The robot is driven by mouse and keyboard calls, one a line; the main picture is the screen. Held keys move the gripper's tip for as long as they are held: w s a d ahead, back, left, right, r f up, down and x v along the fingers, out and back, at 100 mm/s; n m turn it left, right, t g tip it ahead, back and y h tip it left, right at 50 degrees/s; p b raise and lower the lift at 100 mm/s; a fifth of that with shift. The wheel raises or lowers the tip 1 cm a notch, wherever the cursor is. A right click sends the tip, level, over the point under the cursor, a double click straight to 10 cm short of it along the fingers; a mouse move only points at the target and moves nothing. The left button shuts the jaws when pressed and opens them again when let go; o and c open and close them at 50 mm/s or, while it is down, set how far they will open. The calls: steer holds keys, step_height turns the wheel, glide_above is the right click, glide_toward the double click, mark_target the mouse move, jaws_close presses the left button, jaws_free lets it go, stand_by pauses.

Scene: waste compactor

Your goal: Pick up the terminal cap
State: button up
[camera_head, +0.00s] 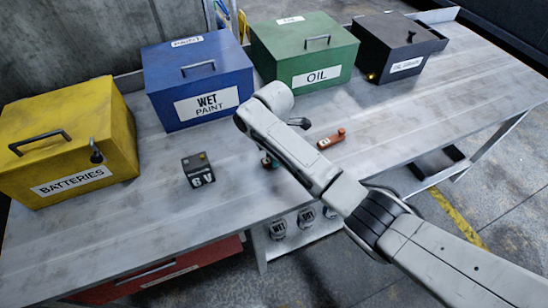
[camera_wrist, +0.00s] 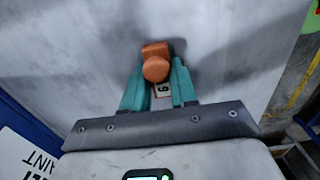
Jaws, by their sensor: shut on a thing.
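My gripper (camera_wrist: 161,88) is shut on the orange terminal cap (camera_wrist: 155,66), which sits between its teal fingertips in the wrist view. The cap shows a blocky part, a round end and a small white label. In the head view my gripper (camera_head: 269,162) is low over the table in front of the green box, partly hidden by my arm. Only a small reddish bit of the cap shows there. Whether the cap touches the table is unclear.
An orange-red piece with a white label (camera_head: 331,138) lies right of my gripper. A dark 6V battery (camera_head: 199,171) stands to the left. Yellow (camera_head: 115,130), blue (camera_head: 200,100), green (camera_head: 265,60) and black (camera_head: 370,40) boxes line the back of the metal table (camera_head: 215,240).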

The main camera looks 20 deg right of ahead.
jaws_close()
steer(key=shift+r, duration=0.15)
